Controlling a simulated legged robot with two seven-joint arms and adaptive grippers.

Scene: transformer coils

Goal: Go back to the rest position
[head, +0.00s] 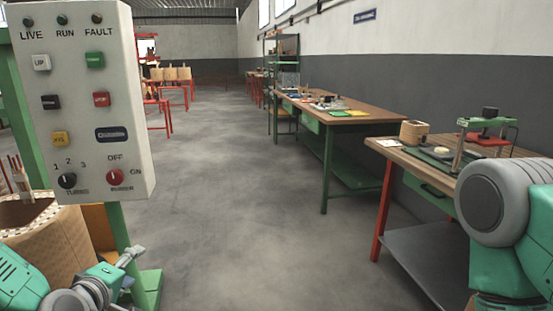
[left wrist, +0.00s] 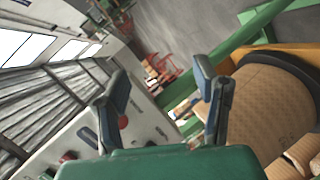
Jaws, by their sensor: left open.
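My left gripper (head: 128,258) is low at the left in the head view, in front of the green post below the control panel. In the left wrist view its two fingers (left wrist: 165,100) stand wide apart with nothing held between them. My right arm shows at the right edge of the head view, but its gripper is out of view.
A white control panel (head: 85,100) with buttons and knobs hangs close by at left. A tan-wrapped coil (head: 50,250) stands beside my left arm and shows in the left wrist view (left wrist: 268,115). Workbenches (head: 350,117) line the right wall. The middle floor is clear.

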